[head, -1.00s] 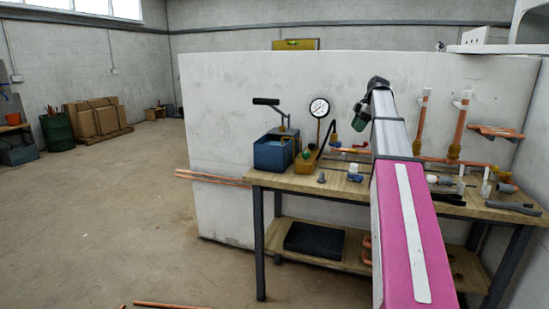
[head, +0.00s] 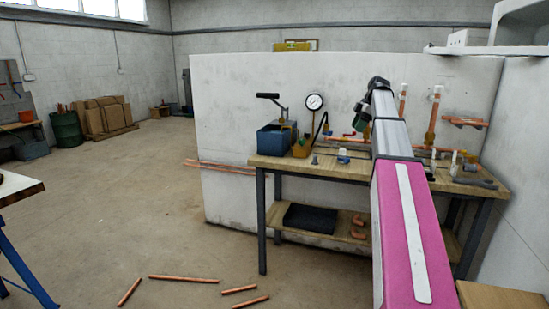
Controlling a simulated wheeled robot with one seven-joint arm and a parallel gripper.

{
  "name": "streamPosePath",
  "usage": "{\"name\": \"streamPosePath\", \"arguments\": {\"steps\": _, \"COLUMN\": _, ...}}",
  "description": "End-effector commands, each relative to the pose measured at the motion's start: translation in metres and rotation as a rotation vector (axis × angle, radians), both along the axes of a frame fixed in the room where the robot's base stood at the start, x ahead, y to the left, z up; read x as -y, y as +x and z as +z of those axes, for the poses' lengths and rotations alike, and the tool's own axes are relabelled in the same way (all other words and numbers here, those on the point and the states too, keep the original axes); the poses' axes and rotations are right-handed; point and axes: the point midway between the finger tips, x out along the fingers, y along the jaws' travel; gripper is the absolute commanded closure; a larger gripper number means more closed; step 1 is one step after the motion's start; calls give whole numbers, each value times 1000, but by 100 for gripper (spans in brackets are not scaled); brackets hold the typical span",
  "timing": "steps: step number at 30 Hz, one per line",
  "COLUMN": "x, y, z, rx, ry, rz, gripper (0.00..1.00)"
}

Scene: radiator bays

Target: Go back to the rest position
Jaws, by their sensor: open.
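My arm reaches forward from the lower right of the head view, over the front of the workbench (head: 350,178). My gripper (head: 360,117) is a small dark shape at the arm's far end, seen against the white partition (head: 240,95). It is open, and nothing shows in it. Its fingers are too small to make out clearly. The arm hides part of the bench top and the lower shelf.
A white-topped table (head: 18,187) with blue legs stands at the left edge. Loose copper pipes (head: 184,279) lie on the floor ahead. A wooden surface (head: 500,296) is at the bottom right. Open floor lies at the left.

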Motion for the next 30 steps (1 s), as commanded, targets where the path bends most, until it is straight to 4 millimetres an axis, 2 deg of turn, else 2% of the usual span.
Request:
{"name": "streamPosePath", "arguments": {"steps": 11, "x": -17, "y": -10, "z": -52, "rx": -51, "ry": -20, "rz": -119, "gripper": 50}}
{"name": "streamPosePath", "arguments": {"steps": 17, "x": -31, "y": -20, "z": -95, "rx": -94, "ry": -39, "rz": -223, "gripper": 50}}
{"name": "streamPosePath", "arguments": {"steps": 20, "x": -40, "y": -29, "z": -124, "rx": -122, "ry": -54, "rz": -294, "gripper": 50}}
{"name": "streamPosePath", "arguments": {"steps": 23, "x": -53, "y": -43, "z": -161, "rx": -156, "ry": -73, "rz": -386, "gripper": 50}}
{"name": "streamPosePath", "arguments": {"steps": 30, "x": -87, "y": -90, "z": -261, "rx": -239, "ry": -137, "rz": -663, "gripper": 50}}
